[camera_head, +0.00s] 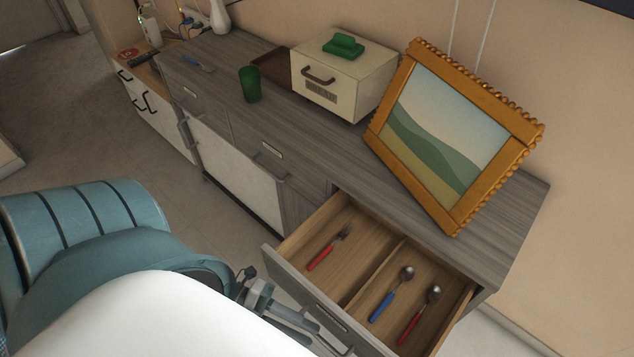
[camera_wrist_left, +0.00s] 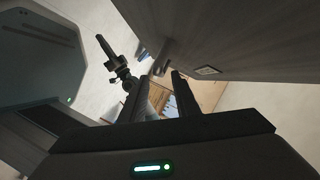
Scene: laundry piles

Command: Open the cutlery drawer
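The cutlery drawer (camera_head: 352,270) is pulled out from the right end of the grey wooden cabinet. A red-handled fork (camera_head: 330,247) lies in its left compartment. A blue-handled spoon (camera_head: 392,294) and a red-handled spoon (camera_head: 419,314) lie in the right one. My left gripper (camera_head: 316,335) is low in front of the drawer front, by its handle. In the left wrist view its two dark fingers (camera_wrist_left: 158,88) are apart, with the handle (camera_wrist_left: 165,58) near their tips. I cannot tell whether they touch it. I see no right gripper clearly.
The cabinet top (camera_head: 300,134) holds a gold-framed picture (camera_head: 447,131), a cream box (camera_head: 342,77) with a green item on it, a green cup (camera_head: 250,84) and a brown tray (camera_head: 270,65). Open floor (camera_head: 130,165) lies left of the cabinet.

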